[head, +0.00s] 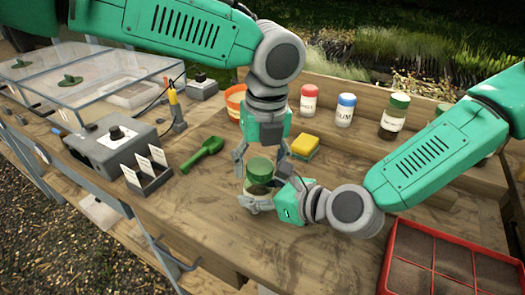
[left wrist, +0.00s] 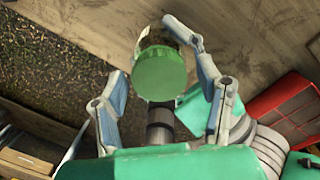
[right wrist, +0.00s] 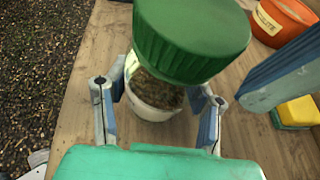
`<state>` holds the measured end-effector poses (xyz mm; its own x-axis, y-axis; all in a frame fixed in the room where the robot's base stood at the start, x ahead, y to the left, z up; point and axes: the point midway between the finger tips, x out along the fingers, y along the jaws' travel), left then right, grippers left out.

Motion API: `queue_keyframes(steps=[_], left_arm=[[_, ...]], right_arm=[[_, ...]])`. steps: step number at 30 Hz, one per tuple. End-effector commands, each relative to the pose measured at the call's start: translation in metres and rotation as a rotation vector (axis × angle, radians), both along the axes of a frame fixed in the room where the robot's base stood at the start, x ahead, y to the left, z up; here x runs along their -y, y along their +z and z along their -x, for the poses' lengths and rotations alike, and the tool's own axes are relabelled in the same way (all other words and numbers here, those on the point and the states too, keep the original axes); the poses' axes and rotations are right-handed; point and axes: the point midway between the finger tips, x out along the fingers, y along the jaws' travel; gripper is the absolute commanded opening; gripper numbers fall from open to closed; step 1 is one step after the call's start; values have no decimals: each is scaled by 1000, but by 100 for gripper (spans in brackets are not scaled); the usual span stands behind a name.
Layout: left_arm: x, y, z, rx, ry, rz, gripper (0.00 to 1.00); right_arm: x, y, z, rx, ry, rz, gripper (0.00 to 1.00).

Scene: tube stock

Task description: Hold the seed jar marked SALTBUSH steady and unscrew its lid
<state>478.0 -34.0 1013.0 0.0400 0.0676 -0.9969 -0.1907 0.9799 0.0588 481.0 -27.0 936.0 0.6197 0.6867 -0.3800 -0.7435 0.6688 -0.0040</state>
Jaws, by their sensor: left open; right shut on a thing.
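A clear jar with a ribbed green lid (head: 260,167) stands in the middle of the bench, with brown seed inside. My right gripper (head: 258,200) is shut on the jar body; in the right wrist view its fingers flank the glass (right wrist: 157,95), below the lid (right wrist: 190,40). My left gripper (head: 262,160) points down from above and is open, its fingers on either side of the lid; the left wrist view shows the lid (left wrist: 160,73) between them. I cannot tell whether the lid has been turned. No marking on this jar is readable.
Jars with red (head: 309,100), blue (head: 345,110) and green (head: 394,115) lids stand at the back. A yellow sponge (head: 305,145), orange pot (head: 235,102) and green scoop (head: 202,153) are nearby. A red tray (head: 390,262) is at front right. The front middle bench is clear.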

Motion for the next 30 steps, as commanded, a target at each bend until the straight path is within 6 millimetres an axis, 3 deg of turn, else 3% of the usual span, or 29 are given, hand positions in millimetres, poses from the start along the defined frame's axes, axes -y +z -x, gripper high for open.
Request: queue_keyframes(steps=[7, 8, 12, 20, 23, 30], left_arm=[[0, -1, 0, 0, 1, 1, 60], [0, -1, 0, 0, 1, 0, 56], [0, -1, 0, 0, 0, 1, 8], [1, -1, 0, 3, 45, 3, 7], [2, 0, 1, 17, 204, 7, 7], [3, 0, 1, 65, 879, 36, 7]], right_arm=[[0, 1, 0, 2, 0, -1, 0], [0, 1, 0, 2, 0, -1, 0], [0, 1, 0, 2, 0, -1, 0], [-1, 1, 0, 2, 1, -1, 0], [-1, 1, 0, 2, 1, -2, 0], [-1, 2, 0, 3, 3, -2, 0]])
